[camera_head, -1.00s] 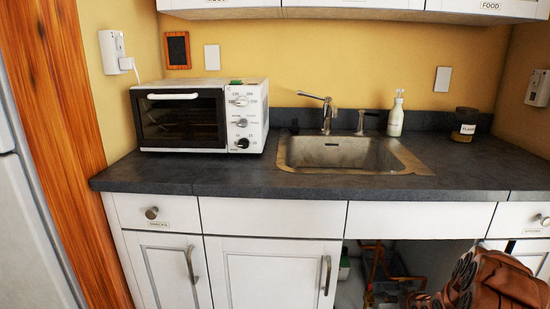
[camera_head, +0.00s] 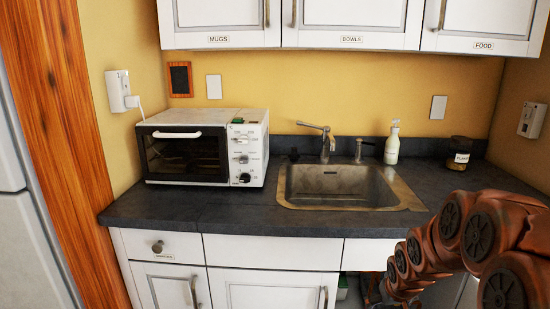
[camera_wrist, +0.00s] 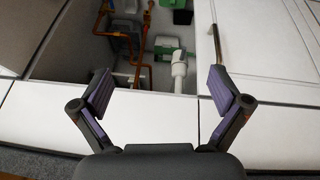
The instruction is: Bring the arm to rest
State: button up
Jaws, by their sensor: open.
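My gripper (camera_wrist: 157,92) is open and empty in the wrist view, its two purple-padded fingers spread apart. It faces the white cabinet fronts and the open space under the sink. My reddish-brown arm (camera_head: 460,245) shows at the lower right of the head view, in front of the counter. The gripper itself is not visible in the head view.
A dark counter (camera_head: 240,220) holds a white toaster oven (camera_head: 205,148), a metal sink (camera_head: 345,187), a soap bottle (camera_head: 392,143) and a dark jar (camera_head: 460,153). White wall cabinets (camera_head: 345,22) hang above. Under the sink, copper pipes (camera_wrist: 133,72) and a green box (camera_wrist: 165,49) show.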

jog(key=s+a+r+g+p, duration=0.2)
jog(key=s+r, duration=0.5)
jog(key=s, duration=0.4)
jog(key=s+a+r+g+p, duration=0.2)
jog(key=s+a+r+p, duration=0.3)
jog(key=s, duration=0.7)
jog(key=s+a+r+g+y+p, duration=0.1)
jog(key=s+a+r+g+p, duration=0.1)
jog(key=s+r, duration=0.7)
jog(key=s+a+p, duration=0.1)
jog(key=s+a, duration=0.1)
jog(key=s, duration=0.1)
jog(key=shift+a+r+p, duration=0.35)
jog(key=shift+r+p, duration=0.05)
